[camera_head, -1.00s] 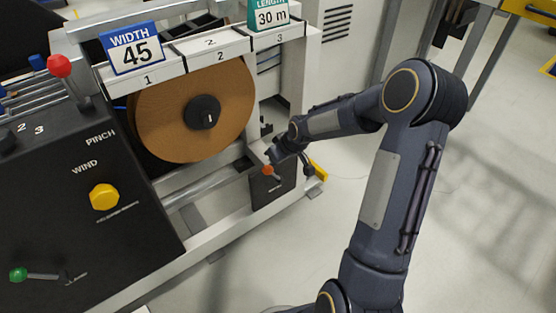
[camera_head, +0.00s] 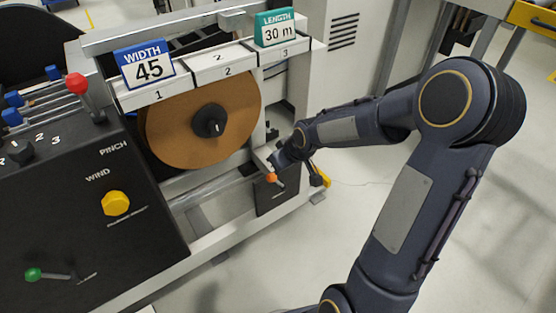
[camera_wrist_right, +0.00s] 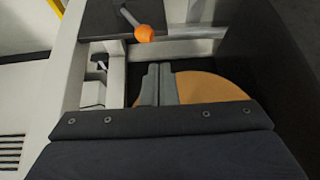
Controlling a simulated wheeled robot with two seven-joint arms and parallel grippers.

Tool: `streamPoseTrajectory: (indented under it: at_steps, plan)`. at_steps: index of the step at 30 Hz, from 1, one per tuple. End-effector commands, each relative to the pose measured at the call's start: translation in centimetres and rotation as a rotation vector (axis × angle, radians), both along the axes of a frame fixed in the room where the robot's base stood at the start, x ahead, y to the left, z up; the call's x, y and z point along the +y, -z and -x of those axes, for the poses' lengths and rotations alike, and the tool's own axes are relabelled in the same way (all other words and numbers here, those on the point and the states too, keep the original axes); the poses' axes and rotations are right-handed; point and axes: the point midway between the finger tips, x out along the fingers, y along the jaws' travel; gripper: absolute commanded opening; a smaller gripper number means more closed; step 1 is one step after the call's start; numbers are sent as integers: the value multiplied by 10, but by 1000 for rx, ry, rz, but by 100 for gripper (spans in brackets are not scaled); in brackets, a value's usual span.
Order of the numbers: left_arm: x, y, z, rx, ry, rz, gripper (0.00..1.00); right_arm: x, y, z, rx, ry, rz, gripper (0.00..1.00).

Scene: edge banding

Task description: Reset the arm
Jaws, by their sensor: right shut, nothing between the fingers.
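My right arm reaches in from the right in the head view, with its gripper (camera_head: 278,160) at the lower right of the machine, just above an orange-knobbed lever (camera_head: 272,178). In the right wrist view the two grey fingers (camera_wrist_right: 158,84) are together with nothing between them, in front of the brown roll. The orange knob (camera_wrist_right: 144,34) shows beyond them, apart from the fingers. My left gripper is not in view.
The machine carries a brown roll (camera_head: 205,125), a WIDTH 45 sign (camera_head: 145,66) and a LENGTH 30 m sign (camera_head: 275,27). Open floor (camera_head: 255,265) lies in front.

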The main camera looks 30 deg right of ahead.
Motion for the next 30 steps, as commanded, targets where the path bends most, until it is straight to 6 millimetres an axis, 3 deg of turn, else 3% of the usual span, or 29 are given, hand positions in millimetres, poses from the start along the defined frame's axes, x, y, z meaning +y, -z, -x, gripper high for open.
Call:
streamPoseTrajectory:
  at_steps: [7, 11, 14, 19, 24, 30]
  plan:
    - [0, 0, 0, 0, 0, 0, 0, 0, -1, 1, -1, 1, -1, 0]
    - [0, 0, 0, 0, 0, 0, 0, 3, -20, 15, -1, 19, -7, 0]
    - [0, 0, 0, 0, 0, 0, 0, 12, -47, 44, 4, 57, -31, 0]
    - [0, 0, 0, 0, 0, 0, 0, 37, -87, 117, 21, 129, -118, 0]
    - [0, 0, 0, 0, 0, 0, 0, 59, -99, 171, 39, 166, -209, 0]
    - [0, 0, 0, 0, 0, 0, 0, 80, -101, 217, 53, 181, -299, 0]
